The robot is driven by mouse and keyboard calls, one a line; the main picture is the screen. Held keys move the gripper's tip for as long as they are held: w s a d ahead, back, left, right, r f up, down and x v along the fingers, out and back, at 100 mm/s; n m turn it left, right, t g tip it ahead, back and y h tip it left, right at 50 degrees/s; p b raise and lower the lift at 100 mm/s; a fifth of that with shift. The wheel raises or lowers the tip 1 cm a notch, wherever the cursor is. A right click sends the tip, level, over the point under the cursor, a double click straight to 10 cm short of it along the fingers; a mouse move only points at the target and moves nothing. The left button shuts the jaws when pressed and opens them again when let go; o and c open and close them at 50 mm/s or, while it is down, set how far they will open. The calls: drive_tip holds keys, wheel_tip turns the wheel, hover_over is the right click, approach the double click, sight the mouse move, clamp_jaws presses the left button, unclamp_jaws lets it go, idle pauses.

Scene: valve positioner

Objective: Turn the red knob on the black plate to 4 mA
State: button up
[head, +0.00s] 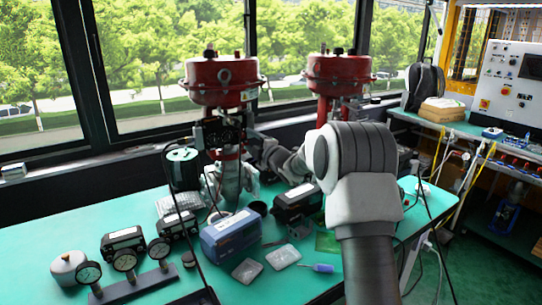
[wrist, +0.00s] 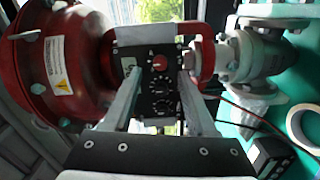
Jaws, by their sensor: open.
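In the wrist view, the red knob (wrist: 159,62) is at the top of a black plate (wrist: 147,84), with black round dials or knobs below it. My gripper (wrist: 159,73) is open, with one pale finger on each side of the plate. The fingertips are apart from each other, and the red knob shows between and slightly above them. I cannot tell how far the fingertips are from the plate, and the knob's setting is too small to read. In the head view, my arm reaches toward the left red valve actuator (head: 222,80); the knob cannot be made out there.
The red actuator housing (wrist: 72,62) is close on the left in the wrist view, and a grey valve body (wrist: 258,57) is on the right. The green table (head: 40,225) holds gauges (head: 125,262), a blue box (head: 231,235) and small devices. A cable runs near the valve.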

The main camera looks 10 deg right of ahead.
drive_tip(key=v, duration=1.3)
drive_tip(key=shift+s, duration=0.3)
drive_tip(key=shift+d, duration=0.1)
drive_tip(key=s+d+r+m+g+h+p, duration=0.1)
drive_tip(key=s+r+m+g+h+p, duration=0.45)
drive_tip(key=s+r+m, duration=0.55)
drive_tip(key=s+a+m+g+p, duration=0.2)
drive_tip(key=s+m, duration=0.1)
drive_tip(key=s, duration=0.6)
drive_tip(key=s+a+f+m+g+p, duration=0.1)
drive_tip(key=s+a+m+g+p, duration=0.1)
drive_tip(key=s, duration=0.8)
drive_tip(key=s+a+m+g+p, duration=0.2)
drive_tip(key=s+m, duration=0.1)
drive_tip(key=s, duration=0.7)
drive_tip(key=shift+s+m, duration=0.25)
drive_tip(key=shift+m, duration=0.15)
